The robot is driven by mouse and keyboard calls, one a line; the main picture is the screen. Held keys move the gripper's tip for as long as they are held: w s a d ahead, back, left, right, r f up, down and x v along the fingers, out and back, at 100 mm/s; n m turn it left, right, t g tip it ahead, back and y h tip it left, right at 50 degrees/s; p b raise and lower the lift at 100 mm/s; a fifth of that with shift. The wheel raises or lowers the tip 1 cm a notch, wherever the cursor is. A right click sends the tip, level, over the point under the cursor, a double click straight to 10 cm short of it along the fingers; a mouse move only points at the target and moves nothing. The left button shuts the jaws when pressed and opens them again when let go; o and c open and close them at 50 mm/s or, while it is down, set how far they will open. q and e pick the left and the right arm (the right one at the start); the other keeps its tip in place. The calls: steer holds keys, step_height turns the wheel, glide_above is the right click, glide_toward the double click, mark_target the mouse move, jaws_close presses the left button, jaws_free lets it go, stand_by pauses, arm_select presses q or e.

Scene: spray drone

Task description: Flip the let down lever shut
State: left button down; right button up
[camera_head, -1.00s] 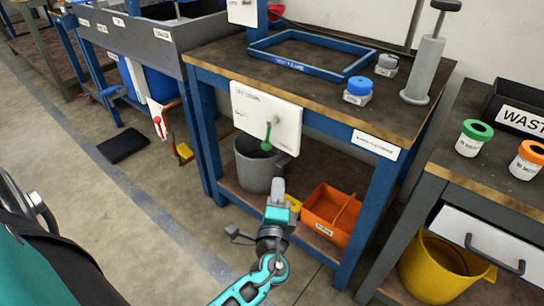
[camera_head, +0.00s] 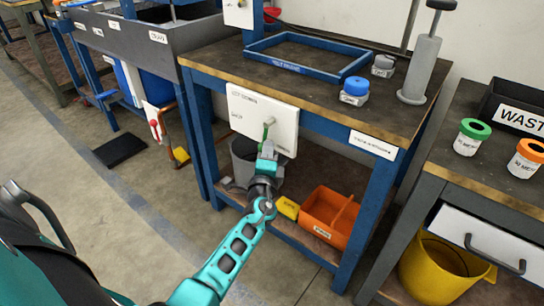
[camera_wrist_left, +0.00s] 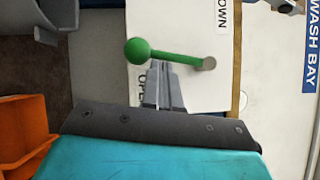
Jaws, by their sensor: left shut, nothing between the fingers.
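The let-down lever (camera_head: 267,131) is a green rod on a white panel (camera_head: 250,108) fixed to the front of the blue-framed bench. In the left wrist view the lever (camera_wrist_left: 172,57) has a round green knob at one end and a grey pivot at the other. In the head view the rod hangs down from its pivot, its knob hidden behind my gripper. My left gripper (camera_head: 268,150) is shut and empty in front of the panel. In the wrist view its fingertips (camera_wrist_left: 160,66) are at the rod, between knob and pivot; I cannot tell whether they touch.
Below the panel are a grey bucket (camera_head: 242,152), an orange bin (camera_head: 311,222) and a yellow block (camera_head: 287,208) on the lower shelf. Open floor lies left.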

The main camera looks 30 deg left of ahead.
stand_by(0.4)
arm_select(q)
steer(key=shift+a+f+m+t, duration=0.1)
steer(key=shift+a+m+t, duration=0.1)
steer(key=shift+m+t, duration=0.15)
